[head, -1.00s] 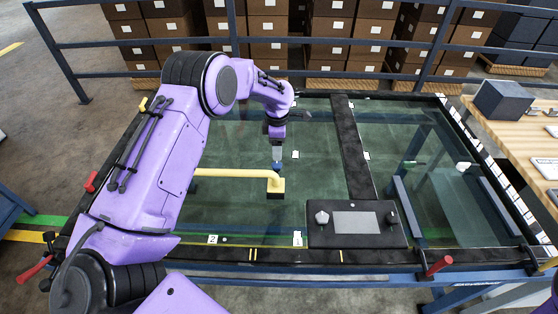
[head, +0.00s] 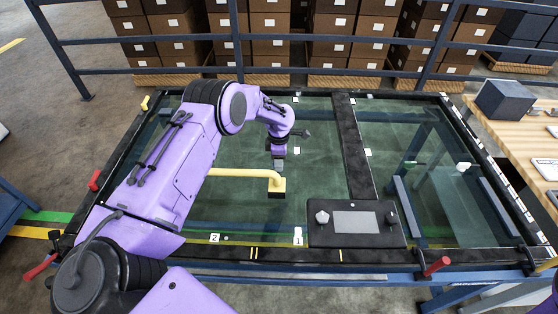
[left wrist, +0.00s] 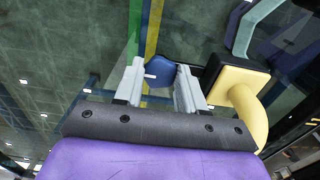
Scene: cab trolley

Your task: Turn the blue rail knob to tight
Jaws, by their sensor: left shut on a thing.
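The blue rail knob (left wrist: 161,72), with a short white pointer mark on its face, sits between the two pale fingers of my left gripper (left wrist: 160,68) in the left wrist view. My left gripper is shut on it. In the head view my left gripper (head: 278,164) points down just above the bend of the yellow rail (head: 235,172), and the knob is hidden there. The rail ends in a dark foot (head: 277,194) on the glass. The yellow rail also shows beside the right finger in the left wrist view (left wrist: 243,92). My right gripper is out of view.
A black box with a grey panel (head: 355,222) and side knobs stands right of the rail on the dark-framed glass (head: 330,180). Red handles (head: 437,266) stick out at the frame edge. A wooden bench (head: 520,140) is at the right, a blue railing (head: 350,78) behind.

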